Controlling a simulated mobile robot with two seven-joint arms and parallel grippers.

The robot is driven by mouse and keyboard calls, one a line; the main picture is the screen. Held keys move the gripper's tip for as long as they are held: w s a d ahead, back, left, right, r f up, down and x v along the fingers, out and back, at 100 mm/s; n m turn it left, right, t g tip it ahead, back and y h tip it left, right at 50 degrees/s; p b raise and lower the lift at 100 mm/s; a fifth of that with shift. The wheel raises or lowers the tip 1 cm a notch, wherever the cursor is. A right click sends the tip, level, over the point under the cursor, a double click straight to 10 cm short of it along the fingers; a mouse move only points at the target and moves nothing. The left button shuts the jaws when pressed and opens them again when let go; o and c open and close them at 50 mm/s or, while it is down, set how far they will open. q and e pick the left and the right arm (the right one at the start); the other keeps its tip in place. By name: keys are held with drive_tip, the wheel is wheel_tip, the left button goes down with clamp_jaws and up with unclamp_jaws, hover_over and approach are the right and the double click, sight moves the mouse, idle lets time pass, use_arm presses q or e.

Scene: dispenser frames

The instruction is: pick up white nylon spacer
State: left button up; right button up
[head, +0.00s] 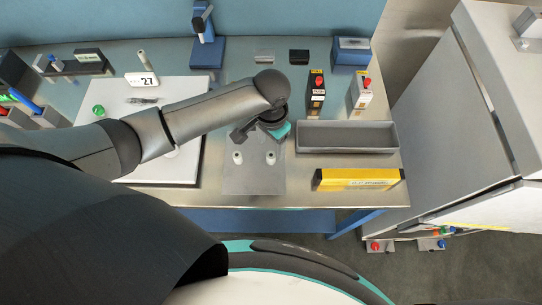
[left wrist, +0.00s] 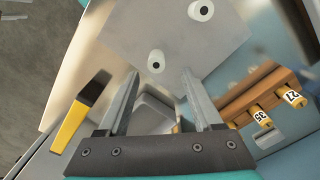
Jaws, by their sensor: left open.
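Two white nylon spacers stand apart on a grey plate (head: 254,183) in the head view, the left spacer (head: 238,157) and the right spacer (head: 270,158). The left wrist view also shows two white rings with dark holes, one near the top edge (left wrist: 201,10) and one lower (left wrist: 156,61). My left gripper (head: 246,134) hangs over the far side of the plate, close to the spacers. In the left wrist view its two fingers (left wrist: 160,75) are spread with nothing between them, and the lower ring appears just beyond the tips. My right gripper is out of view.
A long grey tray (head: 346,150) and a yellow bar (head: 358,180) lie right of the plate. A white board (head: 185,165) lies to the left, partly under my arm.

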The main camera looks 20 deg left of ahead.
sight(271, 155)
use_arm(q)
drive_tip(key=f, duration=0.4)
drive_tip(key=shift+s+d, duration=0.15)
drive_tip(key=shift+s, duration=0.15)
drive_tip(key=shift+f, duration=0.7)
clamp_jaws()
